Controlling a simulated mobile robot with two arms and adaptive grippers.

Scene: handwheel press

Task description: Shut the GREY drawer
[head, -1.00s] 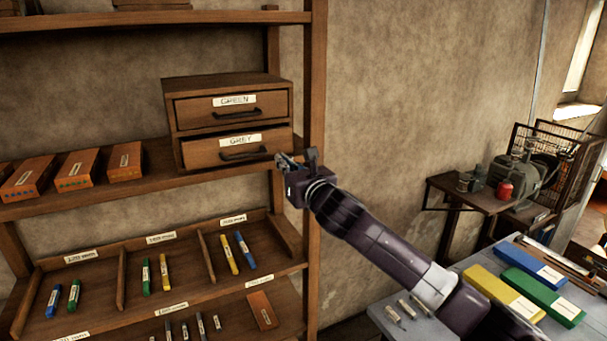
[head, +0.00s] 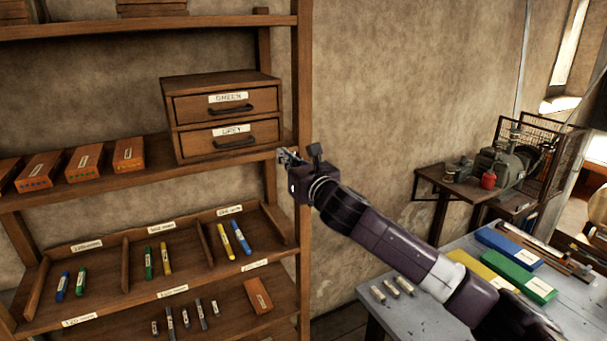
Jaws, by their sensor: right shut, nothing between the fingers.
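The GREY drawer (head: 218,142) is the lower one of a small two-drawer wooden cabinet (head: 221,81) on the shelf. Its front sits about flush with the cabinet, and its dark handle shows clear. The GREEN drawer (head: 213,106) above it is also flush. My right gripper (head: 284,156) is shut and empty, to the right of the GREY drawer near the shelf's right post, apart from the drawer front. My left gripper is not in view.
The shelf post (head: 303,215) stands close to my right gripper. Orange boxes (head: 84,162) lie left of the cabinet. Below is a tray (head: 123,262) of coloured sticks. A grey table (head: 378,325) with coloured boxes is at the lower right.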

